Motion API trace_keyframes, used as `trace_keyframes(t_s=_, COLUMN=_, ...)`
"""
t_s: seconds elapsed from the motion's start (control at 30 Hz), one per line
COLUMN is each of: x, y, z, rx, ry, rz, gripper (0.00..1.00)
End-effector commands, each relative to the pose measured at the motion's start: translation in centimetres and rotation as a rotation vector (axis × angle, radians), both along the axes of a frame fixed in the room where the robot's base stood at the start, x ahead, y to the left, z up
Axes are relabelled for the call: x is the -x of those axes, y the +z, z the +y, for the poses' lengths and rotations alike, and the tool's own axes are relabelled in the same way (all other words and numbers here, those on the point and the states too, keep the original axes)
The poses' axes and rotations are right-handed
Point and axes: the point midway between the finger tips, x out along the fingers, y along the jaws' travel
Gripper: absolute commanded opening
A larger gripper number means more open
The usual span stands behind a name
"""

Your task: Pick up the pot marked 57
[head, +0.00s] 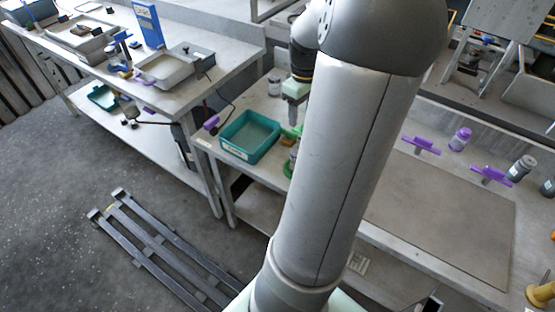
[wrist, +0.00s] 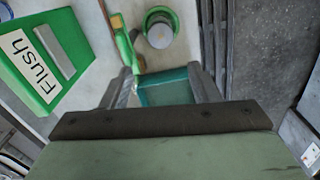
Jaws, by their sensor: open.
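No number 57 is legible in either view, so I cannot tell which pot carries it. In the wrist view a pot with a grey round top (wrist: 160,36) stands in a green ring holder (wrist: 150,14), beyond my fingertips. My gripper (wrist: 160,74) is open, with nothing held between its fingers. In the head view my gripper (head: 292,114) points down over the bench, right of the teal tray (head: 249,152); my arm hides part of this area. Other pots show: a purple-capped one (head: 460,139), a grey dark-capped one (head: 521,168), and a clear jar (head: 274,86).
A green box marked "Flush" (wrist: 76,40) lies left of my fingers in the wrist view. Purple-handled items (head: 422,145) stand behind a flat grey mat (head: 440,220), which is clear. Another bench (head: 215,80) with trays stands at left.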

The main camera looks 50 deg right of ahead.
Motion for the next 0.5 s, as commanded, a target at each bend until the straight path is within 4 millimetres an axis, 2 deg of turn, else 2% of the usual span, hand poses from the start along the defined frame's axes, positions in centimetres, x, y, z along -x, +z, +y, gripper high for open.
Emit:
trace_keyframes(t_s=0.3, x=0.0, y=-6.8, z=0.3, rx=-0.008, ry=0.002, rz=0.0, gripper=0.55)
trace_keyframes(t_s=0.5, x=0.0, y=-10.3, z=0.2, rx=-0.004, ry=0.0, rz=0.0, gripper=0.55)
